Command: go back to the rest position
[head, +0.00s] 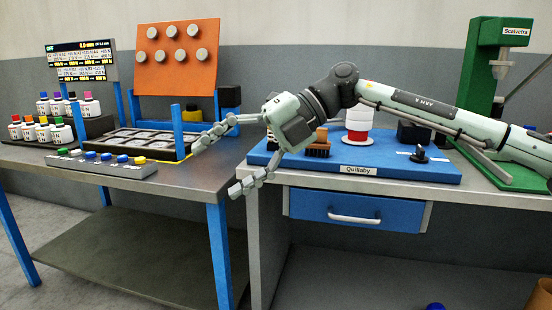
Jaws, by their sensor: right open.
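My right arm comes in from the right, across the front of the blue board on the right table. My right gripper (216,168) is open, with its fingers spread wide and nothing between them. It hangs over the gap between the two tables, near the right edge of the left table (185,178). One fingertip is up by the dark tray, the other is lower, in front of the right table's corner. My left gripper is not in view.
The left table holds small bottles (59,131), a dark tray (140,143), a button box (100,165) and an orange peg panel (177,75). The right table holds a blue board (400,172) with a white and red bobbin (358,127), and a green stand (482,65).

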